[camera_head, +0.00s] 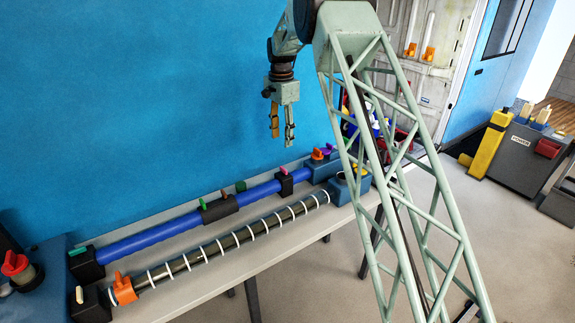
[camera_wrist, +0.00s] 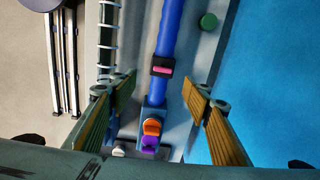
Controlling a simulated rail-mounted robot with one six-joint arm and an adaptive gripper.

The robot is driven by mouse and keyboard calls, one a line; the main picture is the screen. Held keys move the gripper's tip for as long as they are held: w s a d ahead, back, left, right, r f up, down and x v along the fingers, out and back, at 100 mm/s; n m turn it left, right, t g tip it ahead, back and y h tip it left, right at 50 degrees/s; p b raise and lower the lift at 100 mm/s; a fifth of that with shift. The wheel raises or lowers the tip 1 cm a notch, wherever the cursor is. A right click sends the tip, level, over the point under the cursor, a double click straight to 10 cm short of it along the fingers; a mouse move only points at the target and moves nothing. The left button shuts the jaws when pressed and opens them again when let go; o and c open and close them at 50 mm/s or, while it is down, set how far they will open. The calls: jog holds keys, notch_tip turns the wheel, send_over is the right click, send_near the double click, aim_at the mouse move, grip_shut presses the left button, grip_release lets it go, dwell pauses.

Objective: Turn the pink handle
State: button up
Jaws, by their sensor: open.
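The pink handle (camera_head: 284,170) sits on a black clamp (camera_head: 286,185) around the blue pipe (camera_head: 255,193), on the bench by the blue wall. In the wrist view the pink handle (camera_wrist: 161,70) lies crosswise on its clamp, ahead of and between the fingers. My gripper (camera_head: 282,140) hangs above the far part of the bench, pointing down. Its fingers are apart with nothing between them, clear of the handle; the wrist view also shows my gripper (camera_wrist: 152,92) spread wide.
Orange (camera_wrist: 152,127) and purple (camera_wrist: 150,142) handles stand close together on a blue block at the pipe's end. A ringed dark pipe (camera_head: 240,237) runs parallel in front. A black clamp (camera_head: 219,209) sits further left on the blue pipe. The blue wall (camera_head: 130,110) rises behind.

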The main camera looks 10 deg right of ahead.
aim_at(284, 169)
jog(key=shift+w+d+f, duration=0.25)
jog(key=shift+w+f, duration=0.2)
jog(key=shift+f, duration=0.15)
jog(key=shift+w+d+f, duration=0.25)
jog(key=shift+w+f, duration=0.15)
jog(key=shift+f, duration=0.2)
jog(key=shift+f, duration=0.15)
jog(key=shift+f, duration=6.75)
jog(key=c, duration=0.8)
